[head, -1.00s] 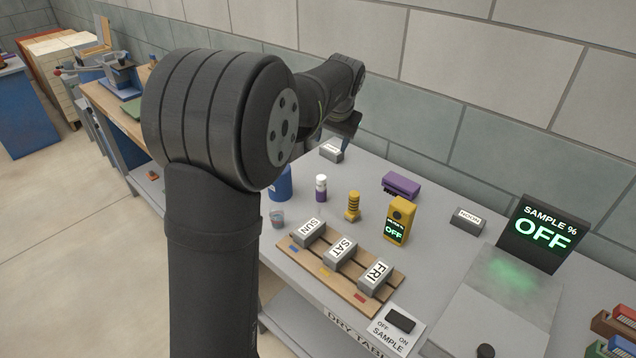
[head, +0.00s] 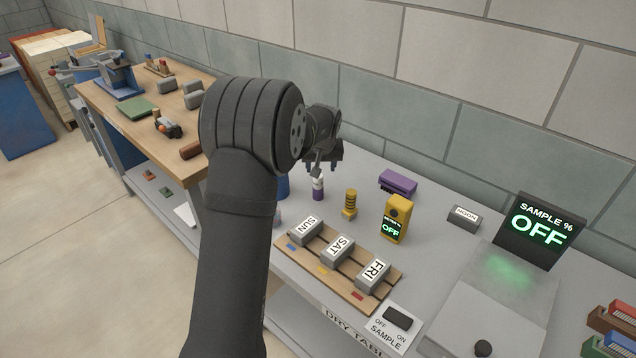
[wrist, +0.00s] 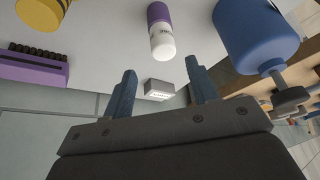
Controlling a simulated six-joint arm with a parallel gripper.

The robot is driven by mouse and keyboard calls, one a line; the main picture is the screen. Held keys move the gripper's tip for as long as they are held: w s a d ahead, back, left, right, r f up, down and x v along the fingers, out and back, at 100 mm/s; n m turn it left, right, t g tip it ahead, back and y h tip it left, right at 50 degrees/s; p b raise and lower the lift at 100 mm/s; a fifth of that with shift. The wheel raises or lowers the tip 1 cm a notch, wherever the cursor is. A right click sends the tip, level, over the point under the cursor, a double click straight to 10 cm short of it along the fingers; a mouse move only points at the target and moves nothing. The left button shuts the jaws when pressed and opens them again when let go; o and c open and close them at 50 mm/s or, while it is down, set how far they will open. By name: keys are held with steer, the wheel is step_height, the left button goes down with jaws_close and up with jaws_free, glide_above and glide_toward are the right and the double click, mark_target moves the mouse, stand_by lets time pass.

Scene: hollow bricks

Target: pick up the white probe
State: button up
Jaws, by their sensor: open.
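A small upright cylinder with a white top and purple lower part, the only thing here that looks like the white probe, stands on the grey table (head: 460,270) in the head view, where I mark the white probe (head: 318,186). It also shows at the top middle of the wrist view (wrist: 162,45). My gripper (head: 325,163) is above and close behind it in the head view, partly overlapping its top. In the wrist view, my gripper's two blue-grey fingers (wrist: 161,76) are spread apart, with nothing between them touching; the probe is beyond the tips.
A blue cylinder (wrist: 255,38) stands close beside the probe. A yellow ribbed piece (head: 350,204), a yellow meter (head: 396,218) and a purple brush-like block (head: 397,183) stand to the right. A wooden rack (head: 318,268) with labelled grey blocks lies in front. A small grey block (wrist: 159,88) lies near the wall.

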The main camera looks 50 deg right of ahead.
mark_target(318, 186)
steer(key=shift+a+x, duration=0.2)
steer(key=shift+x, duration=0.8)
steer(key=shift+a+x, duration=0.2)
steer(key=shift+x, duration=0.8)
steer(key=shift+a+x, duration=0.15)
steer(key=shift+x, duration=0.85)
steer(key=shift+s+f, duration=0.1)
steer(key=shift+f, duration=0.05)
steer(key=shift+c, duration=0.2)
steer(key=c, duration=1)
